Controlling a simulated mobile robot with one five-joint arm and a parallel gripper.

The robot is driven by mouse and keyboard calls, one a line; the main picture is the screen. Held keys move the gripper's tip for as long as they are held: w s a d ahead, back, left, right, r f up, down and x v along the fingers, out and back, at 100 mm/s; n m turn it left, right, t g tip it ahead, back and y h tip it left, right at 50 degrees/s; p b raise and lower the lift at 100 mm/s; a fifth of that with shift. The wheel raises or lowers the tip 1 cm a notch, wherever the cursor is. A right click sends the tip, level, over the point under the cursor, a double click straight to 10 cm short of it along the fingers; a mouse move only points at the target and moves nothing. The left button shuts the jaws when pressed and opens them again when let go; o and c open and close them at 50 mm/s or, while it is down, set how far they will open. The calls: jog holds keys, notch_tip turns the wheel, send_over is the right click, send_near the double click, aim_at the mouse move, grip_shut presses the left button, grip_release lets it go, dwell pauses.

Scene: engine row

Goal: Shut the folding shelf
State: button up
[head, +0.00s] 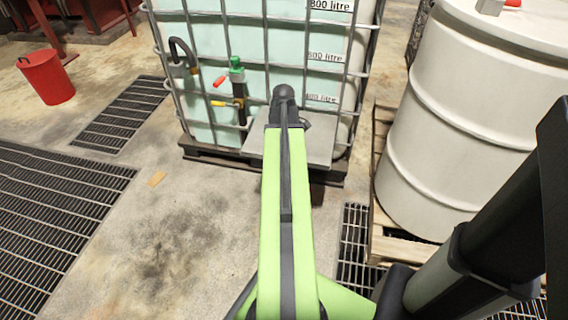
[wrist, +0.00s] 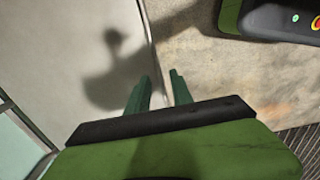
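The folding shelf is a flat grey plate (head: 318,142) sticking out from the front of the caged tank, low down. My arm reaches over its left part in the head view and hides some of it. In the wrist view the shelf (wrist: 60,60) fills the left side, with a dark shadow on it. My gripper (wrist: 160,85) is open, its two green fingers apart. The shelf's edge runs between the fingertips in the picture; I cannot tell whether they touch it. In the head view the fingers are hidden behind the arm's end.
The caged tank (head: 205,60) stands on a dark pallet, with a green-capped valve (head: 237,75) left of my arm. A white drum (head: 470,110) on a wooden pallet is close at right. A red bucket (head: 46,78) stands far left. The floor at left is mostly open, with grates.

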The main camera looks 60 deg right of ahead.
jog(key=shift+f, duration=0.3)
jog(key=shift+c, duration=0.5)
grip_shut()
dwell(0.6)
